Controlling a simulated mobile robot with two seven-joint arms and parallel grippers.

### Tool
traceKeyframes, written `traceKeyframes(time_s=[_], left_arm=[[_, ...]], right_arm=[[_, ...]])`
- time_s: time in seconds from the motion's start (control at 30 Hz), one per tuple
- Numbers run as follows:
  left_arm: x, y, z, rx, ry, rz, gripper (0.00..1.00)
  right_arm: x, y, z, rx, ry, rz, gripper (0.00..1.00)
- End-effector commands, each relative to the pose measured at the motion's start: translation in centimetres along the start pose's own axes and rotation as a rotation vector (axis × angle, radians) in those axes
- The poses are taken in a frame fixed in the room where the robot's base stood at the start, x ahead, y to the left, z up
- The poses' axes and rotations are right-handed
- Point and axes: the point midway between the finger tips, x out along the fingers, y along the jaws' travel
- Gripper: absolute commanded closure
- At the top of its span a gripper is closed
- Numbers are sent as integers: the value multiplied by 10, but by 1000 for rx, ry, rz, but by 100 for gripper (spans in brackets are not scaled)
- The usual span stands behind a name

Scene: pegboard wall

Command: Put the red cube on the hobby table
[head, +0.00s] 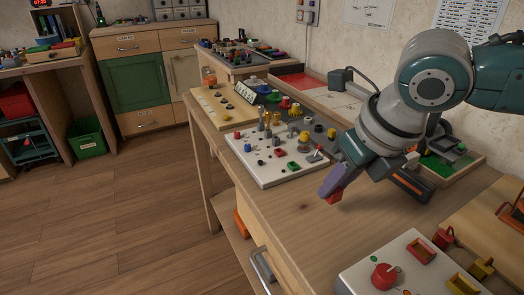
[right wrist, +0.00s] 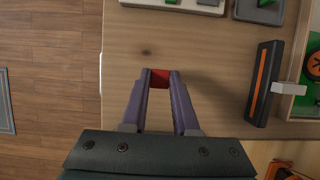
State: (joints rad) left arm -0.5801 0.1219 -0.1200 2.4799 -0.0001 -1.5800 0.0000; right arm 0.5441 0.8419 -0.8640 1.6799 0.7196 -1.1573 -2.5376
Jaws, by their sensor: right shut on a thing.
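My right gripper (head: 333,194) has purple fingers and is over the bare wooden top of the hobby table (head: 285,215). It is shut on the red cube (head: 335,196), which shows just below the fingertips. In the right wrist view the red cube (right wrist: 159,79) sits between the two fingertips of the right gripper (right wrist: 159,77), with the wooden table top (right wrist: 215,60) beneath. Whether the cube touches the table top or is a little above it, I cannot tell. My left gripper is not in view.
A white board with small parts (head: 270,160) lies behind the gripper. Another white panel with a red knob (head: 385,275) is at the front right. A black and orange bar (right wrist: 262,84) lies right of the gripper. Bare wood surrounds the cube; the table's left edge is near.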

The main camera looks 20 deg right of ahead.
Motion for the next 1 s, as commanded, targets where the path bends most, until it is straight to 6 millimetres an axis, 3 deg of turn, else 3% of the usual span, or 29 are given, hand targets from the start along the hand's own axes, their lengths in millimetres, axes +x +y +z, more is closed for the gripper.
traceKeyframes(time_s=[0.23,0.6,0.63,0.87,1.0], left_arm=[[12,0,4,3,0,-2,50],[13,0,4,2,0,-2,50],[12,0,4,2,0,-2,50],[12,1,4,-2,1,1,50],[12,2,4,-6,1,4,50]], right_arm=[[36,1,-16,1,3,1,100],[40,0,-17,0,2,0,100],[39,0,-17,0,2,0,69],[39,0,-17,0,2,0,43],[39,0,-17,0,1,0,42]])
